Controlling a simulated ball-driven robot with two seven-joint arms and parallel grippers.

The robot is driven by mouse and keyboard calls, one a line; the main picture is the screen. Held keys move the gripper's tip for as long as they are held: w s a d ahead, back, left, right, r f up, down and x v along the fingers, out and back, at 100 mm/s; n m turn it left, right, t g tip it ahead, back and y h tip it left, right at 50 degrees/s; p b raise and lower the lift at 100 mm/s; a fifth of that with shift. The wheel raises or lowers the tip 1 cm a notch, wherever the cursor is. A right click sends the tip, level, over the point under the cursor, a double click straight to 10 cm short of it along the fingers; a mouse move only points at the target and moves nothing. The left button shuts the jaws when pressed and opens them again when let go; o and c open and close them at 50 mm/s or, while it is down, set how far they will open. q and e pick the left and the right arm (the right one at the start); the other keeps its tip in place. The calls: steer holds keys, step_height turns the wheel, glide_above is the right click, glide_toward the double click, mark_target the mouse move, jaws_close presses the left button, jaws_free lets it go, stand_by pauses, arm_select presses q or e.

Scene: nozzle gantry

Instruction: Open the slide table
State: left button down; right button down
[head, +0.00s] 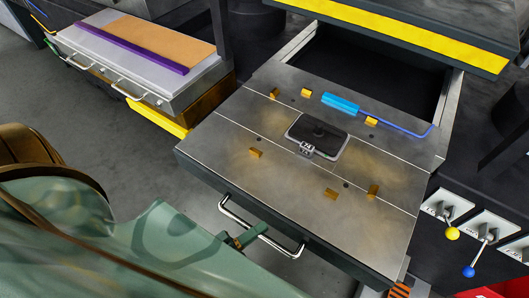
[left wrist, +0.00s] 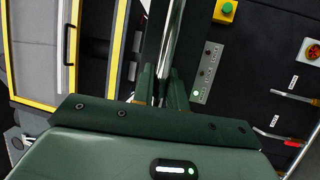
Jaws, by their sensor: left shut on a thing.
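The slide table (head: 225,140) is a wide metal plate in the middle of the head view. It stands out toward me from under a yellow-edged beam, with a dark opening behind it. Its front edge carries a silver bar handle (head: 285,249). My left gripper (head: 250,236) is shut on the middle of this handle. In the left wrist view the fingers (left wrist: 162,88) close around the silver bar (left wrist: 175,38). My right gripper is not in view.
The plate bears several small yellow blocks, a dark pad (head: 320,133) and a blue cylinder (head: 340,103) with a cable. Levers with yellow (head: 452,233) and blue (head: 469,271) knobs stand at right. A drawer unit (head: 150,80) stands at left, with open floor (head: 150,155) between.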

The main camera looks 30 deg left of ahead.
arm_select(q)
steer(key=shift+s+f, duration=0.1)
steer(key=shift+s, duration=0.3)
steer(key=c, duration=1.4)
jaws_free()
steer(key=shift+w, duration=0.1)
steer(key=b+v, duration=0.3)
steer(key=v, duration=1.3)
steer(key=shift+s+a, duration=0.15)
steer(key=shift+s, duration=0.05)
